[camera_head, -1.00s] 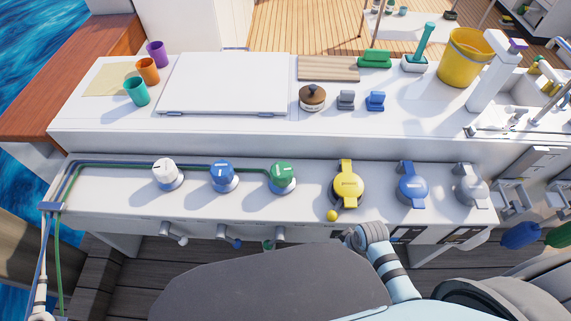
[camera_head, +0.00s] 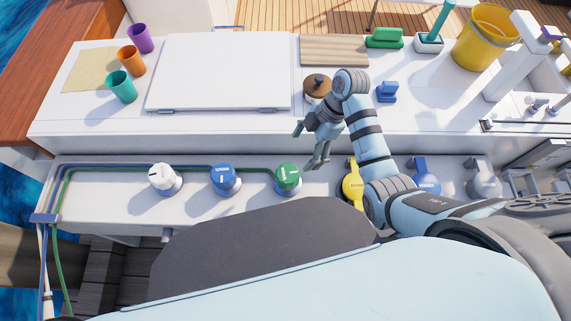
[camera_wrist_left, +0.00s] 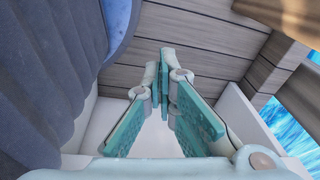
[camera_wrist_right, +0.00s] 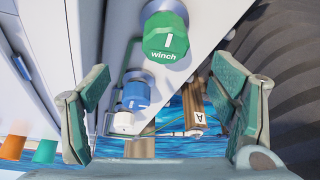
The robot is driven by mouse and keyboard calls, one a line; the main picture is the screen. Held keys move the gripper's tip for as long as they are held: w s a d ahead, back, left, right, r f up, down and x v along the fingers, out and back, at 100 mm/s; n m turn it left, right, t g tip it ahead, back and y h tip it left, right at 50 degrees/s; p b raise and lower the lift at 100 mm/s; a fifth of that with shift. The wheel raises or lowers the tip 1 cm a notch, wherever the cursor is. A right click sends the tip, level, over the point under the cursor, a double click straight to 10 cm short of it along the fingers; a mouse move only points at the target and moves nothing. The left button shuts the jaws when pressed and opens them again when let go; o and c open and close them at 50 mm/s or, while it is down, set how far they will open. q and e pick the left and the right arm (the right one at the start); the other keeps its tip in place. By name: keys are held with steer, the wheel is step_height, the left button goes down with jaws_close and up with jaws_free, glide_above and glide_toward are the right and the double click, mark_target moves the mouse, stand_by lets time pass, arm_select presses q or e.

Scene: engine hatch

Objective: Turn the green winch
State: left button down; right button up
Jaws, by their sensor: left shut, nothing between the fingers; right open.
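The green winch knob (camera_head: 288,177) stands on the white front panel, at the right end of a row of three knobs. In the right wrist view the knob (camera_wrist_right: 165,38) shows a white line and the word "winch". My right gripper (camera_head: 309,146) is open and empty, above and just beyond the knob in the head view. In the right wrist view its fingers (camera_wrist_right: 163,85) are spread apart, with the knob ahead at the top, not between them. My left gripper (camera_wrist_left: 166,75) is shut and empty in the left wrist view; the head view does not show it.
A blue knob (camera_head: 224,180) and a white knob (camera_head: 163,179) stand left of the winch. A yellow switch (camera_head: 352,185) is close on its right, partly behind my right arm. A brown-lidded pot (camera_head: 317,84) stands behind on the counter, near my right wrist.

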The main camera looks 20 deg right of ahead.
mark_target(290, 173)
steer(key=x, duration=0.2)
steer(key=s+b+x, duration=0.1)
steer(key=x, duration=0.1)
steer(key=b+x, duration=0.1)
steer(key=x, duration=0.2)
steer(key=shift+s+f, duration=0.1)
steer(key=shift+s, duration=0.2)
steer(key=x, duration=0.1)
steer(key=b+x, duration=0.1)
steer(key=x, duration=0.1)
steer(key=w+x, duration=0.1)
steer(key=x, duration=0.1)
steer(key=shift+f, duration=0.2)
steer(key=shift+a+f+b, duration=0.1)
steer(key=shift+f+b, duration=0.05)
steer(key=shift+b, duration=0.15)
arm_select(q)
steer(key=f, duration=0.2)
steer(key=s+f, duration=0.1)
steer(key=shift+f, duration=0.4)
arm_select(e)
steer(key=shift+s, duration=0.2)
arm_select(q)
steer(key=shift+s, duration=0.15)
arm_select(e)
steer(key=shift+c, duration=0.4)
steer(key=c, duration=1.1)
arm_select(q)
steer(key=shift+r, duration=0.15)
